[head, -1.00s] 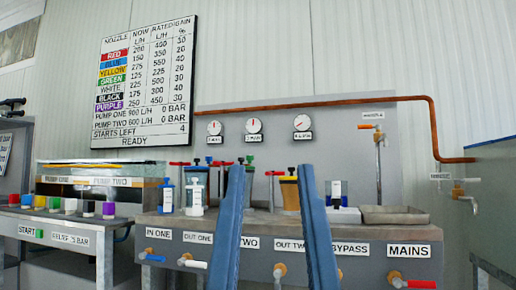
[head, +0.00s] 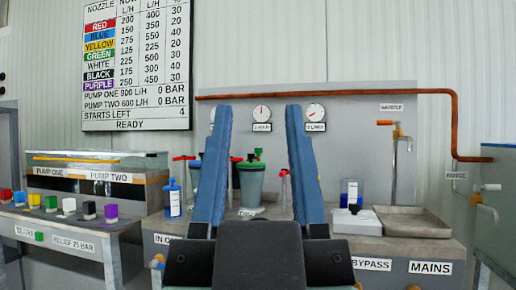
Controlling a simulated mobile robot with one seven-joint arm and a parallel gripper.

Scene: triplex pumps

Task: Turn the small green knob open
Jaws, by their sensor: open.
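A small green knob (head: 258,153) shows in the head view on top of a grey-green canister (head: 250,184) on the bench. A dark piece sits beside the green one. Both appear between the two blue fingers of my gripper (head: 255,106). My gripper is open and nothing is held. The fingers point upward in the picture, in front of the bench. They hide parts of the bench to either side of the canister. How far the fingertips are from the knob in depth I cannot tell.
Red-handled valves (head: 183,158) and a blue bottle (head: 173,197) stand left of the fingers. A white-and-blue bottle (head: 351,193) and a grey tray (head: 408,222) are to the right. Gauges (head: 315,112) and a copper pipe (head: 380,92) are on the panel behind.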

